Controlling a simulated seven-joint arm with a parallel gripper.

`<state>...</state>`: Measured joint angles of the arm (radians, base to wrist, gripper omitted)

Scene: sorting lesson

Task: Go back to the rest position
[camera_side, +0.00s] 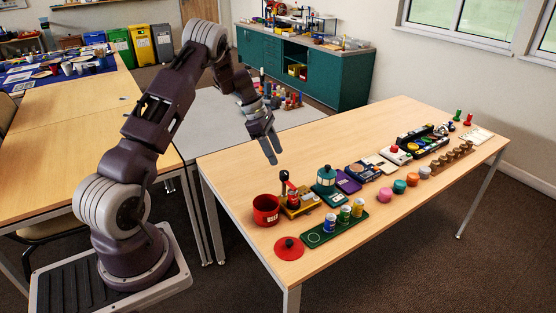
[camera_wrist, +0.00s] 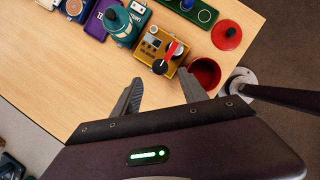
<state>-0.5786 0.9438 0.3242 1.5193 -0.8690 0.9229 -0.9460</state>
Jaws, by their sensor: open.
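My gripper (camera_side: 270,146) is in the air above the left part of the wooden table (camera_side: 230,168), fingers pointing down. It is open and nothing shows between its fingers. In the wrist view the two grey fingers of my gripper (camera_wrist: 160,96) stand apart over bare wood. A red pot (camera_side: 266,210) stands near the table's left end, and in the wrist view the red pot (camera_wrist: 204,72) is close to the right finger.
A red lid (camera_side: 289,248), a yellow device (camera_side: 300,203), a green tray (camera_side: 318,238) with cans, and a teal device (camera_side: 326,179) stand nearby. A row of several objects runs to the far right end. The table's back left is clear.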

